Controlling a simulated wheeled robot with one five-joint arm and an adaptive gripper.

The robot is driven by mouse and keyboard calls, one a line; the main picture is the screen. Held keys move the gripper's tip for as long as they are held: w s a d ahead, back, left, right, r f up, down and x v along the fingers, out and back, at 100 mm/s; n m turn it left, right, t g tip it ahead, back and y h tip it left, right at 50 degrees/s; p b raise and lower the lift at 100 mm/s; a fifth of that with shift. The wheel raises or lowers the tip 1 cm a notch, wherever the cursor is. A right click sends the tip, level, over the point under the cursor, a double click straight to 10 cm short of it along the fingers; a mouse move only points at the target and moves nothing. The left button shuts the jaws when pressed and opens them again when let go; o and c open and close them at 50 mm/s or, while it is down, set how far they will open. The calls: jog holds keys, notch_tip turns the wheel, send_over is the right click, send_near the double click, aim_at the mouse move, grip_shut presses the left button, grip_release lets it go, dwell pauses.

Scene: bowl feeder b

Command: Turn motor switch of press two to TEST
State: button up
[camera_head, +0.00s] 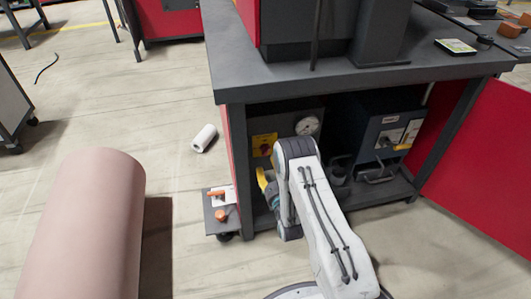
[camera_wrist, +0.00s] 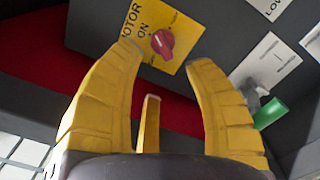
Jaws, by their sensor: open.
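The motor switch (camera_wrist: 163,43) is a red knob on a yellow plate (camera_wrist: 182,22), with "MOTOR" and "ON" readable in the wrist view. In the head view the plate (camera_head: 262,138) is on the dark panel under the table. I cannot tell which press it belongs to. My gripper (camera_wrist: 164,54) is open, its yellow fingers pointing at the plate and the knob showing between the tips. They appear empty; contact with the knob cannot be judged. In the head view my gripper (camera_head: 263,181) is partly hidden by my arm, below the plate.
A gauge (camera_head: 307,125) is right of the plate. A green handle (camera_wrist: 270,113) is close to the right finger. The table leg (camera_head: 238,170) and a small cart (camera_head: 217,212) stand left. A second unit (camera_head: 390,130) is under the table. Open floor lies left, beside a pink cylinder (camera_head: 85,220).

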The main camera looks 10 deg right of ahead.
aim_at(266, 152)
jog(key=w+n+b, duration=0.2)
jog(key=shift+f+b, duration=0.2)
jog(key=shift+b, duration=0.2)
jog(key=w+b, duration=0.2)
jog(key=b, duration=0.1)
jog(key=shift+w, duration=0.25)
jog(key=shift+w+r+b, duration=0.15)
jog(key=shift+w+b, duration=0.15)
jog(key=shift+w, duration=0.4)
jog(key=shift+w+r+b, duration=0.1)
jog(key=shift+w+b, duration=0.15)
jog(key=shift+w, duration=0.45)
jog(key=shift+c, duration=0.4)
grip_shut()
